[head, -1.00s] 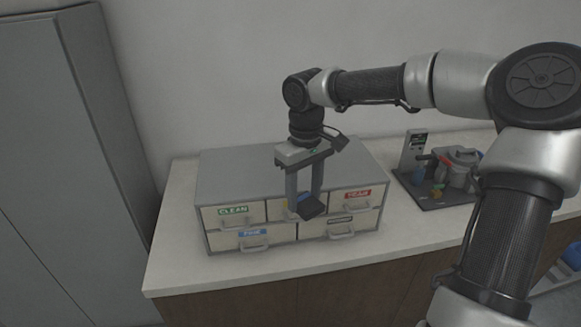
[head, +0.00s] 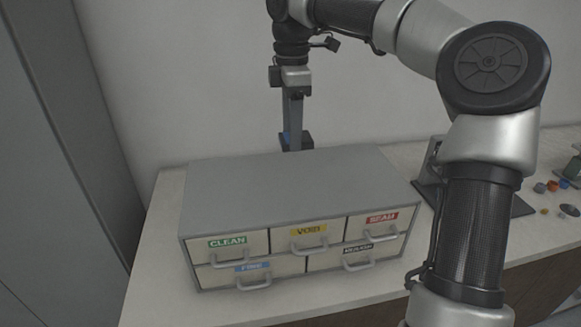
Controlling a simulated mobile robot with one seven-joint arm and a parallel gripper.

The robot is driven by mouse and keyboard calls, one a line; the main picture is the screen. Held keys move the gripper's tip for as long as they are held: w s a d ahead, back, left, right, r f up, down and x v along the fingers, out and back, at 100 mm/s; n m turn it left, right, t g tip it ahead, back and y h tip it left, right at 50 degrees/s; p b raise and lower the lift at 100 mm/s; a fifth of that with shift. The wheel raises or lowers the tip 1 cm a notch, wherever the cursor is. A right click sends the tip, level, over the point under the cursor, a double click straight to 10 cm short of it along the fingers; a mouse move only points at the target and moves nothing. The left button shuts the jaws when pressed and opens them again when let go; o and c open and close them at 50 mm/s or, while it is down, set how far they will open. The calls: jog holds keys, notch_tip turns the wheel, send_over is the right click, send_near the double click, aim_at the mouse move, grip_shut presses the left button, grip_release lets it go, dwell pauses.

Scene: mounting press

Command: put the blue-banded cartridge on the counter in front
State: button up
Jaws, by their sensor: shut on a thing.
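My gripper (head: 292,112) is seen from the side at the upper middle, above the rear part of the grey drawer cabinet. Its jaws are shut on a dark block with a blue part, which I take to be the blue-banded cartridge (head: 303,141). The cartridge appears just above the cabinet's rear top edge; its exact height over it cannot be told. The pale counter (head: 150,290) shows as a bare strip in front of and left of the cabinet.
The grey cabinet (head: 265,185) has several shut drawers with coloured labels and protruding handles. A dark stand (head: 430,185) and small coloured parts (head: 553,186) are at the right, partly behind my arm. A tall grey locker (head: 50,150) stands left.

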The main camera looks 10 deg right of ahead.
jog(key=shift+w+f, duration=0.25)
jog(key=b, duration=0.1)
send_over(291, 180)
notch_tip(291, 180, down, 5)
jog(key=shift+f, duration=0.1)
jog(key=shift+d+f+b, duration=0.1)
jog(key=shift+f+b, duration=0.3)
jog(key=shift+f, duration=1.7)
jog(key=shift+f, duration=0.2)
jog(key=o, duration=1.1)
jog(key=shift+r, duration=0.1)
